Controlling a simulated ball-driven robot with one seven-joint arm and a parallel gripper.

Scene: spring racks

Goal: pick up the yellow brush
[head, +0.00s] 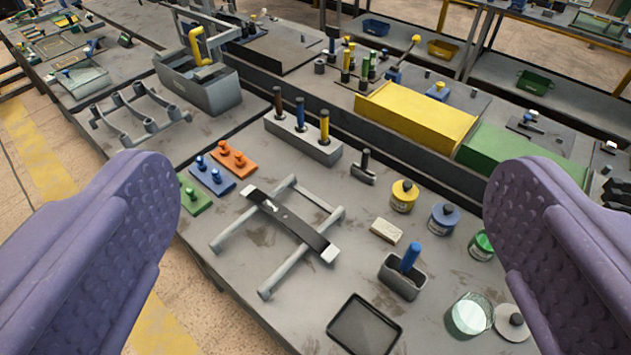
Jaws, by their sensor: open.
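A yellow upright handle (324,126), which looks like the yellow brush, stands in the right end of a grey block holder (305,146). Its lower end is hidden in the block. A blue handle (300,114) and a brown handle (278,103) stand to its left in the same block. My gripper (332,185) is open and empty, with one purple finger at each side of the picture. The holder shows between the fingers, farther off, and neither finger touches it.
A grey rod frame with a dark strap (290,226) lies in front of the holder. A small black-handled tool (364,167) stands to its right. A yellow can (403,196), a blue can (443,218) and a grey cup with a blue handle (403,270) stand farther right. A raised ledge runs behind.

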